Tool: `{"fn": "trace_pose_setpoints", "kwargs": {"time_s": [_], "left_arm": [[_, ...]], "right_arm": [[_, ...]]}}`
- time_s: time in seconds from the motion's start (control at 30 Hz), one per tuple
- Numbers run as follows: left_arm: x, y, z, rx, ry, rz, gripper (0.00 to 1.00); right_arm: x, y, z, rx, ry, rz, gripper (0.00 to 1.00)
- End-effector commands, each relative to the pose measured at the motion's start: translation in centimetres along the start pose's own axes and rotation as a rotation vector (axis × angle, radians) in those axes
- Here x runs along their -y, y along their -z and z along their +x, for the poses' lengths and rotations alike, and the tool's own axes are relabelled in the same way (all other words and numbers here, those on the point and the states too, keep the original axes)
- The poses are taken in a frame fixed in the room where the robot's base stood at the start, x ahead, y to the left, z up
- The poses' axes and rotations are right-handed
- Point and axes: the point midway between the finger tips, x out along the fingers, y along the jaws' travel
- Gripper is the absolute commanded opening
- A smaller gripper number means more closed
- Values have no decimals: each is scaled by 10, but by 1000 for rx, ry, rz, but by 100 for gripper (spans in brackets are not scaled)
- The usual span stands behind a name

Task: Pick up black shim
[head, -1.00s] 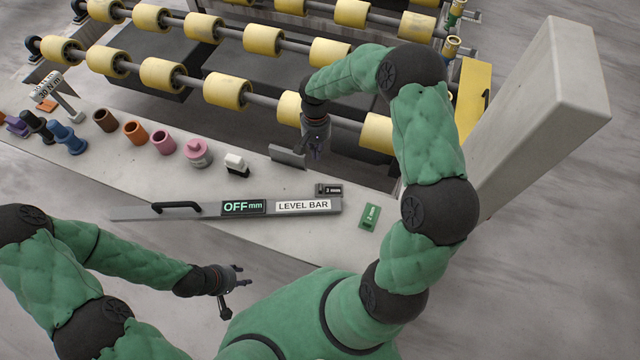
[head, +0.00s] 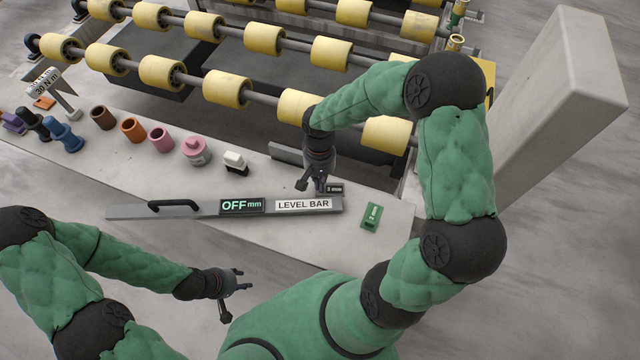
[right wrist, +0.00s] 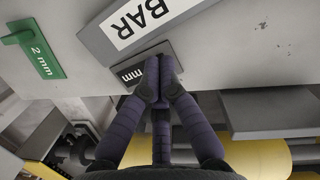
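The black shim (head: 335,189), a small dark plate with a white mm label, lies at the right end of the level bar, against its far edge. My right gripper (head: 312,186) is right at the shim's left end, pointing down, with a gap showing between its fingers. In the right wrist view the fingertips (right wrist: 160,73) overlap the black shim (right wrist: 127,74) and hide part of its label. Contact cannot be made out. My left gripper (head: 236,290) is open and empty, in front of the slab.
The level bar (head: 185,211) lies along the slab (head: 270,240), its display reading OFF. A green 2 mm shim (head: 371,216) lies to its right. A white-topped black block (head: 234,163), a pink piece (head: 195,151) and several coloured sleeves stand behind. Yellow rollers (head: 227,88) are beyond the slab.

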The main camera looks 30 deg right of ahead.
Motion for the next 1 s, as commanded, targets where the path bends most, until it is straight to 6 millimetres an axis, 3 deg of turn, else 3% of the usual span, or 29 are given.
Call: {"fn": "trace_pose_setpoints", "kwargs": {"time_s": [0.3, 0.63, 1.0], "left_arm": [[0, 0, 0, 0, 0, 0, 40], [-1, 0, -3, 0, 0, 0, 40], [-1, 0, -3, 0, 0, 0, 40]], "right_arm": [[0, 0, 4, 7, -2, -3, 0], [0, 33, 0, 8, -2, -3, 0], [0, 34, 1, 8, -2, -4, 0]]}}
